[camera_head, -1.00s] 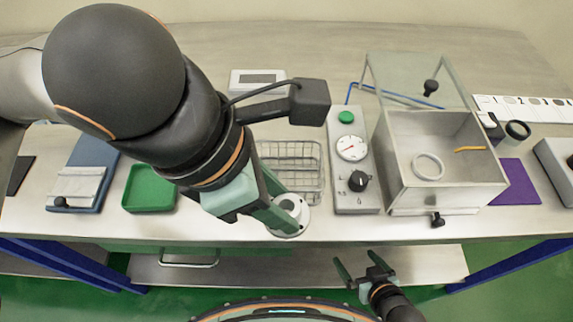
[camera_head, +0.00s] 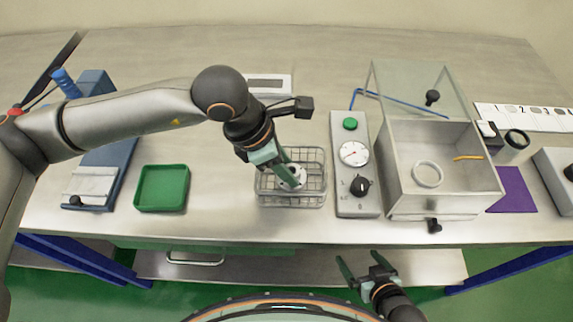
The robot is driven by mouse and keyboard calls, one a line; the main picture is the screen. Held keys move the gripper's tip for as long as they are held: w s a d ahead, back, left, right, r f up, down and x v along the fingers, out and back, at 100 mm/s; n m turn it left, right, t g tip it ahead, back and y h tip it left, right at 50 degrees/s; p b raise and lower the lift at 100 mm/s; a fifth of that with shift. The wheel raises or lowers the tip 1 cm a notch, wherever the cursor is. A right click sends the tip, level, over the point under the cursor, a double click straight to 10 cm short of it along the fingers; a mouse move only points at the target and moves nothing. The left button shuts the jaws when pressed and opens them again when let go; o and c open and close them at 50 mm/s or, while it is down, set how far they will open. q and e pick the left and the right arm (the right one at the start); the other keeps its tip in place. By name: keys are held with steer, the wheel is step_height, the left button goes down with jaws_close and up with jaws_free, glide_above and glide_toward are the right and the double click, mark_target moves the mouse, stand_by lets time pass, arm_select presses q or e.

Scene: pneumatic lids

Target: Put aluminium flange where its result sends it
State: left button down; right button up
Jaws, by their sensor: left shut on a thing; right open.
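The aluminium flange (camera_head: 293,181) is a small pale disc with a raised hub. My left gripper (camera_head: 291,178) is shut on it, at the wire basket (camera_head: 315,160). The flange overlaps the middle of the basket; I cannot tell whether it touches the basket floor. A green tray (camera_head: 162,188) stands empty to the left. My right gripper (camera_head: 365,267) is open and empty, in front of the bench's front edge.
A control box (camera_head: 352,204) with a green button, gauge and knob stands right of the basket. The metal chamber (camera_head: 442,203) has its glass lid (camera_head: 412,82) raised and holds a pale ring (camera_head: 428,173). A purple mat (camera_head: 513,190) lies farther right. Bench between tray and basket is clear.

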arm_select(q)
steer(key=shift+f, duration=0.5)
steer(key=shift+f, duration=0.1)
steer(key=shift+f, duration=0.1)
steer(key=shift+c, duration=2.4)
jaws_free()
steer(key=shift+r, duration=0.2)
steer(key=shift+r, duration=0.2)
steer(key=v, duration=1.1)
steer(key=shift+a+r+b, duration=0.2)
steer(key=shift+r+b, duration=0.1)
steer(key=shift+r, duration=0.05)
steer(key=shift+s, duration=0.1)
